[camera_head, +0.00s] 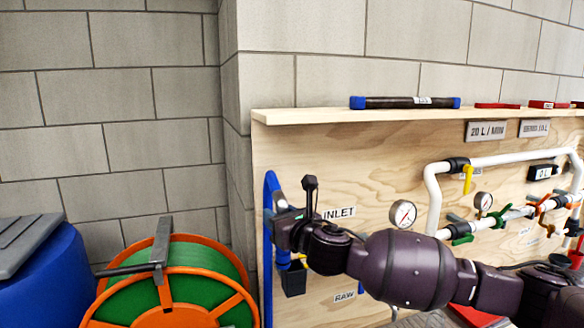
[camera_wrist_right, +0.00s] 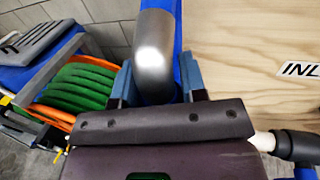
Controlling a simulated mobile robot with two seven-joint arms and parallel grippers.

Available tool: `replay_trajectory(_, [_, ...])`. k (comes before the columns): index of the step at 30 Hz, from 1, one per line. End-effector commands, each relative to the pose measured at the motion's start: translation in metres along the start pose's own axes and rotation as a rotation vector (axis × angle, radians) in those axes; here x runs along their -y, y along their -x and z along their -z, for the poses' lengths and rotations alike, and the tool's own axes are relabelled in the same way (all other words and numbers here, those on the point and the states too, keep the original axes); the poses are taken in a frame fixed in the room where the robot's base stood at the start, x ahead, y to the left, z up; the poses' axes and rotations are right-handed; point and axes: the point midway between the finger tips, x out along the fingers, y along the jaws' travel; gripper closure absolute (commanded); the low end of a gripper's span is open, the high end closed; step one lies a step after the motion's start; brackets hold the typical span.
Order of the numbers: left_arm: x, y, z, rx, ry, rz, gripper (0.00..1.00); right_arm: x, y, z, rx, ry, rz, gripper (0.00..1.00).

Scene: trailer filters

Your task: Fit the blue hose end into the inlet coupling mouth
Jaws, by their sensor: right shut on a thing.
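The blue hose (camera_head: 268,200) loops up and down at the left edge of the plywood panel, beside my right gripper (camera_head: 282,228). In the right wrist view, my right gripper (camera_wrist_right: 157,82) has its two fingers on either side of a smooth grey metal piece, apparently the hose end (camera_wrist_right: 155,50). A strip of blue hose (camera_wrist_right: 178,22) shows behind it. A white pipe stub (camera_wrist_right: 263,141) with a black coupling (camera_wrist_right: 297,146) lies right of the gripper; I cannot tell whether this is the inlet mouth. In the head view, my arm hides the area below the INLET label (camera_head: 339,212). My left gripper is not in view.
The plywood panel (camera_head: 310,160) carries gauges (camera_head: 403,213), white pipes and coloured valves to the right. A black-and-blue filter tube (camera_head: 405,102) lies on the top shelf. An orange reel with green hose (camera_head: 200,255) and a blue barrel (camera_head: 45,270) stand left.

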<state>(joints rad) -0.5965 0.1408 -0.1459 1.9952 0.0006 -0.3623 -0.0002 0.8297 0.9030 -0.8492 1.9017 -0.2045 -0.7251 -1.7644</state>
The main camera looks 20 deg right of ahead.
Motion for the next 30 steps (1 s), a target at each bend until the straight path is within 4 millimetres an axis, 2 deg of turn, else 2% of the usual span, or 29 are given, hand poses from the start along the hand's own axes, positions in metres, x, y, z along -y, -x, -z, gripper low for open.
replay_trajectory(1, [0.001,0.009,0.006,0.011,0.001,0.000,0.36,0.010,-0.006,-0.019,0.001,0.004,0.015,1.00])
replay_trajectory(3, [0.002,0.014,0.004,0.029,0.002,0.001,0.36,0.021,-0.013,-0.030,0.000,0.003,0.031,1.00])
replay_trajectory(9, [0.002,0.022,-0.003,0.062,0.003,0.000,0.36,0.042,-0.023,-0.047,0.000,0.001,0.065,1.00])
replay_trajectory(24, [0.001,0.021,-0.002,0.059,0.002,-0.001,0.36,0.046,-0.024,-0.050,0.000,0.000,0.075,1.00])
replay_trajectory(30, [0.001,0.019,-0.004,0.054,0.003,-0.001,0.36,0.045,-0.024,-0.043,0.000,-0.001,0.075,1.00])
